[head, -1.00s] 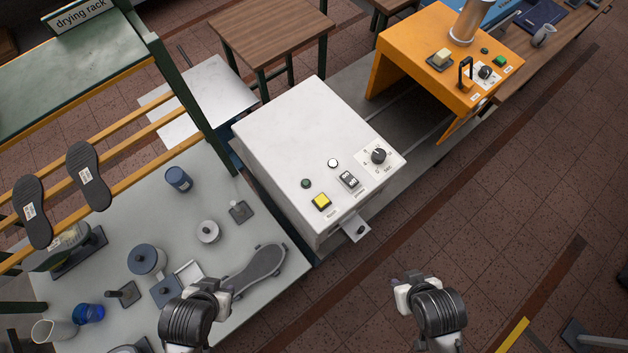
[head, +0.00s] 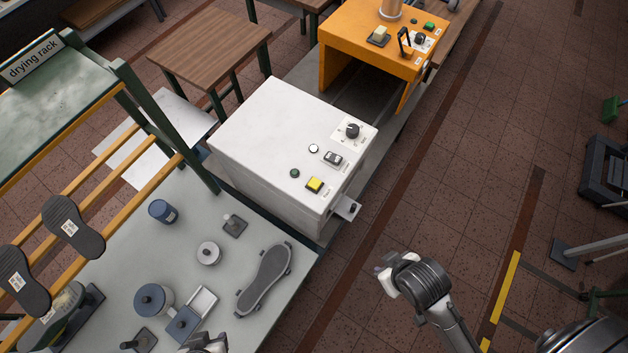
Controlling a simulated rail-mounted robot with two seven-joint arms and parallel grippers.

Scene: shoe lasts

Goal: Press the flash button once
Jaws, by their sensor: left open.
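The white box machine (head: 270,135) stands in the middle of the head view. On its top near the front edge is a square yellow button (head: 314,185) in a dark frame, with a small label too small to read. A dark green round part (head: 294,173), a white round part (head: 313,148), a rocker switch (head: 332,158) and a black dial (head: 352,131) are near it. My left gripper (head: 203,343) is open, mostly cut off by the bottom edge, far below the button. My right gripper (head: 388,278) is over the floor, apart from the machine; its fingertips are unclear.
The drying rack (head: 118,75) holds soles. An orange machine (head: 345,45) stands behind. A small drawer or tab (head: 346,208) juts from the white machine's front.

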